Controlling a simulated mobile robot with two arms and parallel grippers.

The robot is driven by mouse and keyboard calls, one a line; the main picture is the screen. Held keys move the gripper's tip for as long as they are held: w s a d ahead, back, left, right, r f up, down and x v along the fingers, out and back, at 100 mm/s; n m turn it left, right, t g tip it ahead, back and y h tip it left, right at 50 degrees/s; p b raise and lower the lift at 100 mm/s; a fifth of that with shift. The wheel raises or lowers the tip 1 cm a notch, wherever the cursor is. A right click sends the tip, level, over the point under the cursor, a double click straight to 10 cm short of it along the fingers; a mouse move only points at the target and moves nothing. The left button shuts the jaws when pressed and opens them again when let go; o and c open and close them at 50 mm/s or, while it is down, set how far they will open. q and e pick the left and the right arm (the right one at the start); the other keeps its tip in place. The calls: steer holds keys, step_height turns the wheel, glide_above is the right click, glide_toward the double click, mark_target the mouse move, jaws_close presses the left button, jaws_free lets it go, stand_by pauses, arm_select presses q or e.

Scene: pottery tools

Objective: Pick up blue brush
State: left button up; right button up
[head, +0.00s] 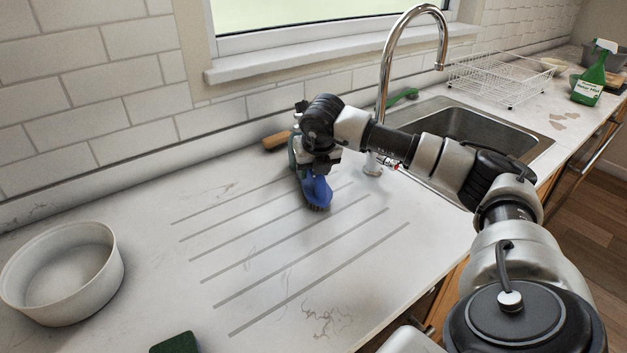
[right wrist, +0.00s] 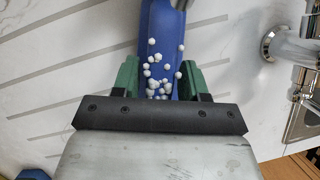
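The blue brush (head: 317,190) is at the back of the white counter, below my right gripper (head: 318,160) in the head view. Its bristled end points down near the counter; I cannot tell whether it touches. In the right wrist view the blue brush (right wrist: 160,40) runs between the green fingers of my right gripper (right wrist: 160,78), which press close on both its sides. Small white beads dot the blue surface there. My right wrist hides the brush's upper part in the head view. My left gripper is not in view.
A bottle (head: 296,150) and a wooden-handled item (head: 276,141) stand close behind the brush by the wall. The faucet (head: 384,80) and sink (head: 480,130) are to the right. A white bowl (head: 106,285) and green sponge (head: 175,343) lie at the left front. The grooved counter middle is clear.

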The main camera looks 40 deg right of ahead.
steer(key=c, duration=0.4)
steer(key=shift+r, duration=0.55)
steer(key=r, duration=0.3)
steer(key=shift+s+d+r+b, duration=0.2)
steer(key=shift+s+d+b, duration=0.15)
steer(key=shift+d+b, duration=0.05)
steer(key=s+d+r+b, duration=0.1)
steer(key=s+d+r, duration=0.5)
steer(key=s+d, duration=0.1)
steer(key=shift+s+r+b, duration=0.25)
steer(key=shift+s+b, duration=0.05)
steer(key=shift+s, duration=0.25)
